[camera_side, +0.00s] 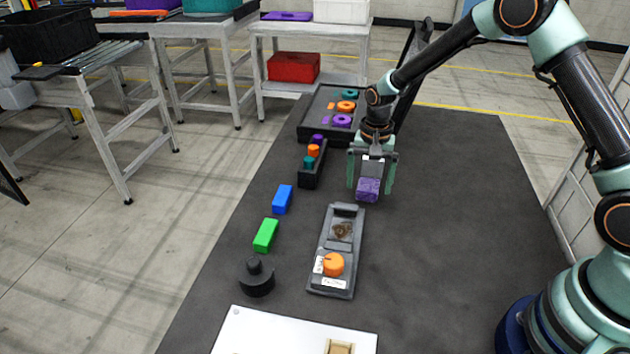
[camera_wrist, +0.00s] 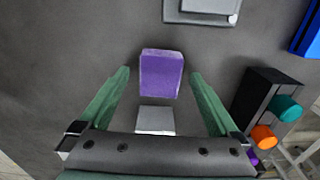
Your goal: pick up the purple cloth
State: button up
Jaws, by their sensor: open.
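The purple cloth (camera_side: 368,190) is a small, block-like purple piece on the dark mat, past the far end of the grey fixture. In the wrist view the cloth (camera_wrist: 161,73) lies between the green fingers, with a gap showing on both sides. My gripper (camera_side: 371,187) is open and points down over it, one finger to each side. In the wrist view my gripper (camera_wrist: 160,74) holds nothing. A pale square piece (camera_wrist: 155,120) shows between the cloth and the palm; I cannot tell what it belongs to.
A grey fixture with an orange knob (camera_side: 333,264) lies nearer the camera. A black rack (camera_side: 311,178) with coloured pegs stands left of the gripper. Blue (camera_side: 283,199) and green (camera_side: 265,235) blocks lie further left. A dark tray (camera_side: 316,103) is behind. The mat's right is clear.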

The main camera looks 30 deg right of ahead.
aim_at(369, 185)
jog(key=c, duration=1.4)
jog(key=shift+c, duration=0.2)
jog(key=shift+r, duration=0.1)
notch_tip(369, 185, up, 20)
